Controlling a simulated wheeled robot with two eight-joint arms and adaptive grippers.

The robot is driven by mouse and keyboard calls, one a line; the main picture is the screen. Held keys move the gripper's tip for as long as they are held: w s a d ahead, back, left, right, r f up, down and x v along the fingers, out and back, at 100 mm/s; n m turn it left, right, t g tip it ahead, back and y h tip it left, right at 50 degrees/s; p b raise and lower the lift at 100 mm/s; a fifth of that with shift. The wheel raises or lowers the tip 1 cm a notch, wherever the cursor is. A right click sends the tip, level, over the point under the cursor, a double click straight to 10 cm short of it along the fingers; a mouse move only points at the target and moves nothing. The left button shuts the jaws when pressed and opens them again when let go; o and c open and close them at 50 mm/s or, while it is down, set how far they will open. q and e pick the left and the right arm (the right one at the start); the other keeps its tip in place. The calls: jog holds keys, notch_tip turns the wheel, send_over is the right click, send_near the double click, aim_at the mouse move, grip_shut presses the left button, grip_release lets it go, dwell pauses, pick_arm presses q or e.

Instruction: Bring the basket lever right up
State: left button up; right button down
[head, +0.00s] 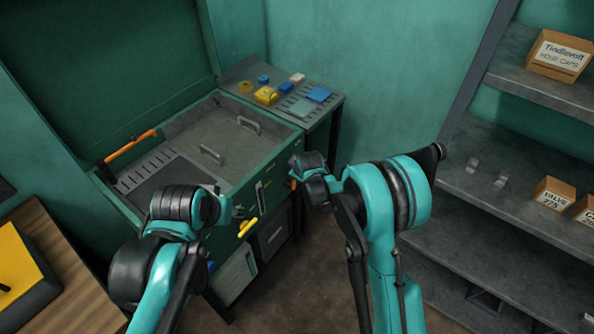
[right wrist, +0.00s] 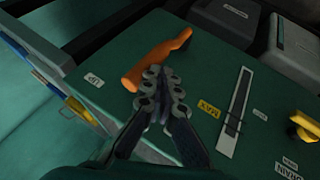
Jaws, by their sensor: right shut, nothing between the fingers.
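The orange lever (right wrist: 157,59) lies across the green front panel (right wrist: 205,85) in the right wrist view, near a label reading UP (right wrist: 94,79). A small piece of the lever (head: 293,184) shows beside my right gripper in the head view. My right gripper (right wrist: 162,80) is shut and empty. Its tips overlap the lever's near edge in the picture; I cannot tell whether they touch it. My right gripper (head: 296,168) is at the panel's right end in the head view. My left gripper (head: 240,212) is in front of the panel; its fingers are too small to read.
A yellow drain handle (head: 247,227) sits on the panel, below a slotted gauge (right wrist: 236,105) marked MAX. The green washer (head: 205,160) has its lid raised. An orange bar (head: 130,147) is at its left. A side table (head: 335,100) and shelving (head: 480,195) stand to the right.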

pick_arm(q)
jog(key=shift+n+t, duration=0.3)
jog(key=shift+t, duration=0.2)
jog(key=shift+s+a+f, duration=0.25)
jog(key=shift+s+f, duration=0.65)
jog(key=shift+s, duration=0.2)
jog(key=shift+s+a+f, duration=0.2)
jog(key=shift+s+f, duration=0.65)
jog(key=shift+s, duration=0.2)
pick_arm(e)
jog(key=w+d+m+g+y, duration=0.1)
jog(key=w+d+g+y, duration=0.1)
jog(key=w+d+g, duration=0.2)
jog(key=shift+w+d+f+y, duration=0.3)
jog(key=shift+w+d+f, duration=0.25)
jog(key=shift+w, duration=1.05)
jog(key=shift+d+r, duration=0.1)
jog(key=shift+d, duration=0.05)
